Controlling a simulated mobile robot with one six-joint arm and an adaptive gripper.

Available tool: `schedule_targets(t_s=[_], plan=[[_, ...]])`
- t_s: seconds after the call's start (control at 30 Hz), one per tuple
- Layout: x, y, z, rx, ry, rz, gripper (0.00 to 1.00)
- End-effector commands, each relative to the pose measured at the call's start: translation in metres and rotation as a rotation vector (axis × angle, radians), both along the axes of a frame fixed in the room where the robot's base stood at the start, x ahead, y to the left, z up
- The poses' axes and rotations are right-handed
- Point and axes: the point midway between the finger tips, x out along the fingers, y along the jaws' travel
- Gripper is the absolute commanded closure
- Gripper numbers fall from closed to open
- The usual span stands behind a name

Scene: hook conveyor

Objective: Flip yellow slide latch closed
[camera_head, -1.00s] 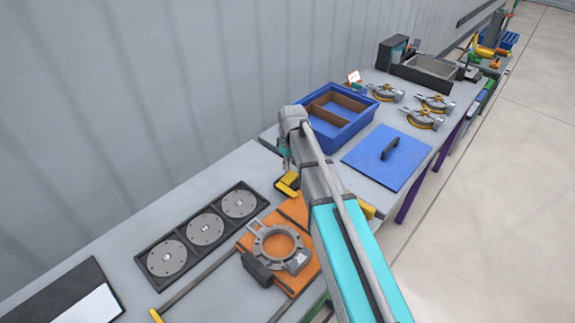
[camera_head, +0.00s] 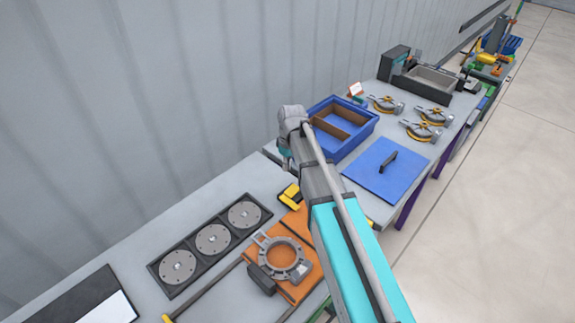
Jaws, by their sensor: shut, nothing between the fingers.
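A yellow piece with a black part (camera_head: 290,195) sits at the back edge of the orange plate (camera_head: 292,221), left of my arm; it may be the slide latch, but it is too small to tell how it is set. My gripper (camera_head: 285,163) hangs just above and behind it in the picture, apart from it, shut and empty. My wrist and arm hide part of the fingers and the right side of the orange plate. A grey ring fixture (camera_head: 283,239) lies on the orange plate.
A black tray with several grey discs (camera_head: 213,239) lies to the left. A blue bin with brown dividers (camera_head: 361,135) stands behind my wrist, and a blue board with a black handle (camera_head: 372,182) lies right of my arm. The wall (camera_head: 130,110) runs close behind the bench.

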Motion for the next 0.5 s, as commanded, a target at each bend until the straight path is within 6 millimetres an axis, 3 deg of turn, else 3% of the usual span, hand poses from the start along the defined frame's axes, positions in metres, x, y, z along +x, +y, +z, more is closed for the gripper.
schedule_targets(t_s=[0.2,0.5], plan=[[-0.0017,0.0019,0.0142,0.000,0.000,0.000,1.00],[-0.0021,0.0025,0.0162,0.000,0.000,0.000,1.00]])
